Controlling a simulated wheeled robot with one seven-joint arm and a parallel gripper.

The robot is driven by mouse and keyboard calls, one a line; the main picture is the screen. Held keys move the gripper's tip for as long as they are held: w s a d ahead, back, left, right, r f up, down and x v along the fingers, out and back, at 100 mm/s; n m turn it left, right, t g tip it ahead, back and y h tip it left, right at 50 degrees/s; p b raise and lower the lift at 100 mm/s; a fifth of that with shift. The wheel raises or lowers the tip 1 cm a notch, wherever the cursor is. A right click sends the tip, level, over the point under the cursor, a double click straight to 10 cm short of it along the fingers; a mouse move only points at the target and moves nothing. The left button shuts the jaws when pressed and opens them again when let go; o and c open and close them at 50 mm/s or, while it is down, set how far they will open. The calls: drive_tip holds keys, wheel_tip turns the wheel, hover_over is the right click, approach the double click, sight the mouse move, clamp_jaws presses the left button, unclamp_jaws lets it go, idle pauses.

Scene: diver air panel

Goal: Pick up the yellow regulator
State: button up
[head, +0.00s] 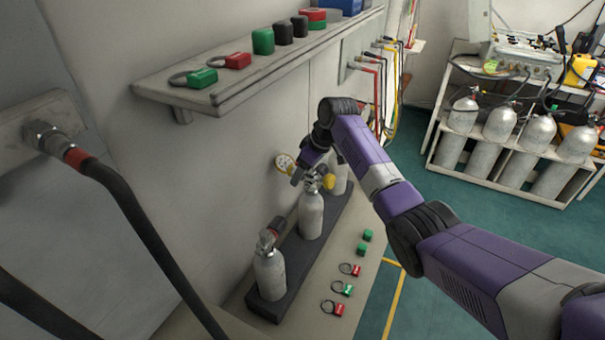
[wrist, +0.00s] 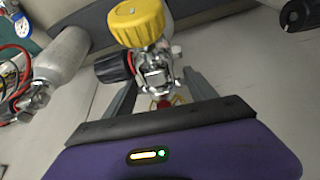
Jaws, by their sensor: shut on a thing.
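The yellow regulator (wrist: 140,22) has a round yellow knob, a silver metal body and a black side knob. It fills the top middle of the wrist view. My gripper (wrist: 160,88) is shut on its metal body, with one grey finger on each side. In the head view the yellow knob (head: 328,181) shows at the end of my arm, just above the middle grey cylinder (head: 311,215). My gripper (head: 308,176) there is small and partly hidden by my wrist. I cannot tell whether the regulator touches that cylinder.
Other grey cylinders stand in the dark rack (head: 265,306) at the wall, one in front (head: 270,275) and one behind. A round gauge (head: 284,162) is close to my gripper. A wall shelf (head: 250,72) with small coloured items is above. Red and green tags lie right of the rack.

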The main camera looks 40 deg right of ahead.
clamp_jaws()
drive_tip(key=shift+r, duration=0.1)
drive_tip(key=shift+r, duration=0.15)
drive_tip(key=shift+r, duration=0.55)
wheel_tip(320, 180, up, 5)
drive_tip(key=shift+w+r+b, duration=0.1)
drive_tip(key=shift+r+b, duration=0.05)
drive_tip(key=shift+b, duration=0.65)
drive_tip(key=s+d, duration=0.4)
drive_tip(key=s, duration=1.3)
drive_tip(key=shift+s+r, duration=0.15)
drive_tip(key=shift+s, duration=0.2)
drive_tip(key=shift+d, duration=0.1)
